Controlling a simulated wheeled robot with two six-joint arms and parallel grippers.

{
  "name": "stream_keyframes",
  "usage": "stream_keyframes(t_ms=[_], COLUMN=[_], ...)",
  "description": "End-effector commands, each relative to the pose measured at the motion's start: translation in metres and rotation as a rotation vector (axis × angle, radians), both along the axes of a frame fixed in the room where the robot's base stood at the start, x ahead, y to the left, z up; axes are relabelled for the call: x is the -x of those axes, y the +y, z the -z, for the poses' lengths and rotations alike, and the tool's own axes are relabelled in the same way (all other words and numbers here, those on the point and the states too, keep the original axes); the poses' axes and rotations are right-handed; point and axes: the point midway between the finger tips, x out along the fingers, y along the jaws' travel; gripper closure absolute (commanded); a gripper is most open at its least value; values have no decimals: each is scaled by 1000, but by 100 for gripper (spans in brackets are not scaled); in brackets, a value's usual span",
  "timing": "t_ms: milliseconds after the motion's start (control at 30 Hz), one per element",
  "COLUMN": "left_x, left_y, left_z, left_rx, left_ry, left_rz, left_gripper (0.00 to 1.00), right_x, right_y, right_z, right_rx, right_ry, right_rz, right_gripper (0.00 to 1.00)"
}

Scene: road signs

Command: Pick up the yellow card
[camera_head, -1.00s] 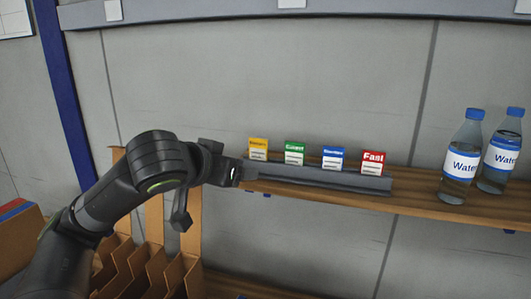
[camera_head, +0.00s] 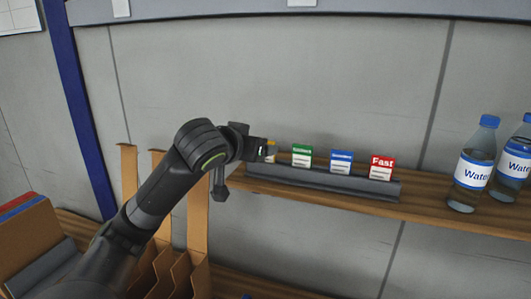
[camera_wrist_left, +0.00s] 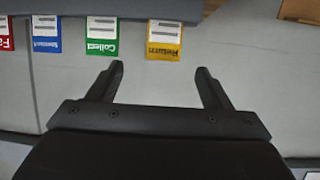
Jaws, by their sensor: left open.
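The yellow card (camera_wrist_left: 164,40) stands in the grey holder in the left wrist view, with the word "Return" on it. In the head view the yellow card (camera_head: 271,150) is mostly hidden behind my left gripper (camera_head: 262,150). My left gripper (camera_wrist_left: 160,80) is open and empty. In the wrist view its two fingers point toward the yellow card, which lies beyond and between the fingertips, apart from them. My right gripper is in neither view.
A green card (camera_head: 301,155), a blue card (camera_head: 341,162) and a red card (camera_head: 382,167) stand right of it in the grey holder (camera_head: 325,182) on a wooden shelf (camera_head: 421,205). Water bottles (camera_head: 472,165) stand at the right. Brown cardboard dividers (camera_head: 198,225) are below left.

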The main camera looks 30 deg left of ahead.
Motion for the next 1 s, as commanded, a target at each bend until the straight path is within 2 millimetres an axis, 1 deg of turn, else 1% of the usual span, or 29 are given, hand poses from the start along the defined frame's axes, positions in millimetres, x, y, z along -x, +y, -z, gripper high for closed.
stream_keyframes(t_ms=[33,100,267,467,600,700,900,933,1000], left_x=[-6,-11,-18,-43,-58,-63,-63,-63,-63], left_y=[1,2,4,13,15,17,17,17,17], left_z=[2,4,6,9,17,19,21,20,20], left_rx=[4,2,0,3,3,-1,-2,-2,-2], left_ry=[3,3,2,6,3,1,0,0,0], left_rz=[1,-1,-1,-1,0,-1,0,0,0], left_gripper=[27,27,27,27,27,27,27,29,38], right_x=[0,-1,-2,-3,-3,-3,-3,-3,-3], right_y=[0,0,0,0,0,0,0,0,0], right_z=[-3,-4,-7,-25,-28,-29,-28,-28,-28], right_rx=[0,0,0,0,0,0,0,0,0], right_ry=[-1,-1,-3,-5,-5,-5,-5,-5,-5], right_rz=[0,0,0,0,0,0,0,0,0], right_gripper=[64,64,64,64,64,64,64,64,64])
